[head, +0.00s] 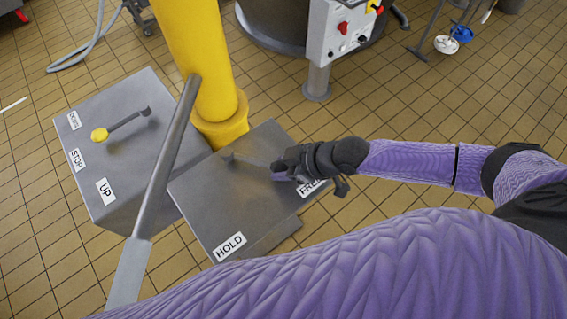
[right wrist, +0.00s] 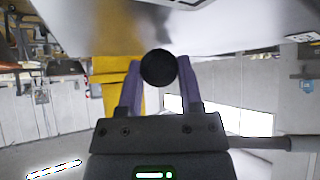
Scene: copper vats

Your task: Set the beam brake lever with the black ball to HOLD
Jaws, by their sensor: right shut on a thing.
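The brake lever (head: 248,161) rises from the top of a grey box (head: 215,190) and points right, toward the partly hidden FREE label (head: 309,188). The HOLD label (head: 230,246) is at the box's near corner. My right gripper (head: 280,172) is at the lever's free end and hides the ball in the head view. In the right wrist view the black ball (right wrist: 158,68) sits between the two purple fingers of my right gripper (right wrist: 160,80), which is shut on it. My left gripper is not in view.
A second grey box (head: 130,150) at left carries a yellow-ball lever (head: 100,134) and STOP and UP labels. A yellow column (head: 205,60) stands behind the boxes. A long grey bar (head: 165,160) crosses in front of them. A white control panel (head: 340,30) stands at the back.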

